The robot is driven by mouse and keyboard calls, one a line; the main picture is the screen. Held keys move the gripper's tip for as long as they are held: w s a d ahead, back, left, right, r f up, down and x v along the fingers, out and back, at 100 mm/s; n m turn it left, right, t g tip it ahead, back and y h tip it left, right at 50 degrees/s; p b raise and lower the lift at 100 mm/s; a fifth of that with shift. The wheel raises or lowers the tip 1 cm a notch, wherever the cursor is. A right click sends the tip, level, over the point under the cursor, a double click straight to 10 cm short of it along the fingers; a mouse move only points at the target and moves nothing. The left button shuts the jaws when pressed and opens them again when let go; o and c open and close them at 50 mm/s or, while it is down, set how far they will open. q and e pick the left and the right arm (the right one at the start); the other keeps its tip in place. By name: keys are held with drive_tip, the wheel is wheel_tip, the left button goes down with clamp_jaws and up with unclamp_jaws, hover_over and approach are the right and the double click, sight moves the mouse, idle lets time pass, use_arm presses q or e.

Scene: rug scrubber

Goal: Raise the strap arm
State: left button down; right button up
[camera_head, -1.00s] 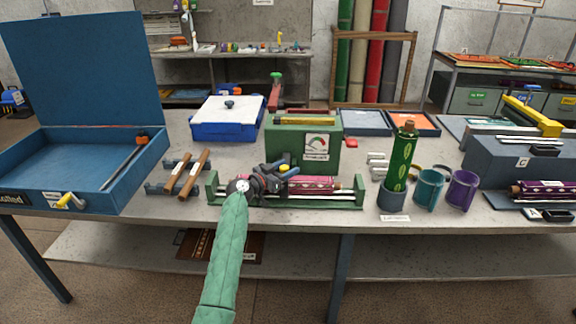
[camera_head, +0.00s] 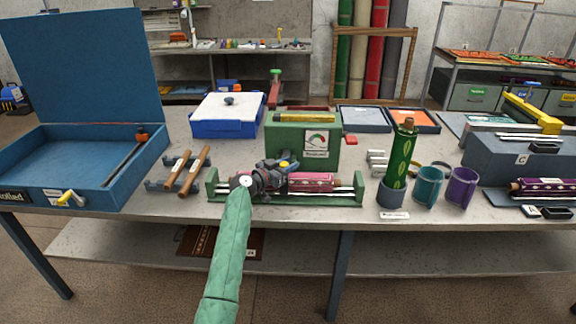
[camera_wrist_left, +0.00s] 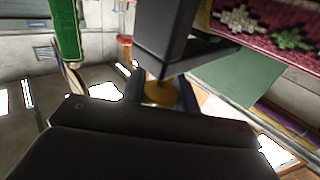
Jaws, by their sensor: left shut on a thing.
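My left gripper (camera_head: 280,169) comes in from the front over the green cradle (camera_head: 340,201), which holds a rolled pink patterned rug (camera_head: 312,181). The gripper is shut on a small part, taken to be the strap arm's end, at the left part of the roll. Blue and yellow bits show at the fingertips. In the left wrist view a yellow-brown piece (camera_wrist_left: 160,92) sits at the dark fingers, and the pink patterned rug (camera_wrist_left: 265,22) is at the upper right. Most of the strap arm is hidden behind the gripper. My right gripper is not in view.
A green box with a dial (camera_head: 292,135) stands just behind the cradle. Wooden rods (camera_head: 187,174) lie on a rack to the left, beside an open blue case (camera_head: 72,170). A green roll (camera_head: 402,160) and cups stand to the right.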

use_arm(q)
drive_tip(key=shift+w+r+n+g+y, duration=0.3)
drive_tip(key=shift+w+r, duration=0.1)
drive_tip(key=shift+r, duration=0.3)
drive_tip(key=shift+w+r+p, duration=0.2)
drive_tip(key=shift+r+p, duration=0.1)
drive_tip(key=shift+p, duration=0.05)
drive_tip(key=w+r+n+g+p, duration=0.1)
drive_tip(key=w+r, duration=0.1)
drive_tip(key=w+r+n+g+y+p, duration=0.1)
drive_tip(key=w, duration=0.1)
drive_tip(key=shift+w+r+n+g+p, duration=0.1)
drive_tip(key=shift+r+n+g+p, duration=0.2)
drive_tip(key=shift+r+p, duration=0.1)
drive_tip(key=shift+w+r+n+g+y, duration=0.25)
drive_tip(key=shift+w+g, duration=0.05)
drive_tip(key=shift+w, duration=0.3)
drive_tip(key=shift+w+r+n+g+y, duration=0.25)
drive_tip(key=shift+w+g, duration=0.05)
drive_tip(key=shift+w, duration=0.3)
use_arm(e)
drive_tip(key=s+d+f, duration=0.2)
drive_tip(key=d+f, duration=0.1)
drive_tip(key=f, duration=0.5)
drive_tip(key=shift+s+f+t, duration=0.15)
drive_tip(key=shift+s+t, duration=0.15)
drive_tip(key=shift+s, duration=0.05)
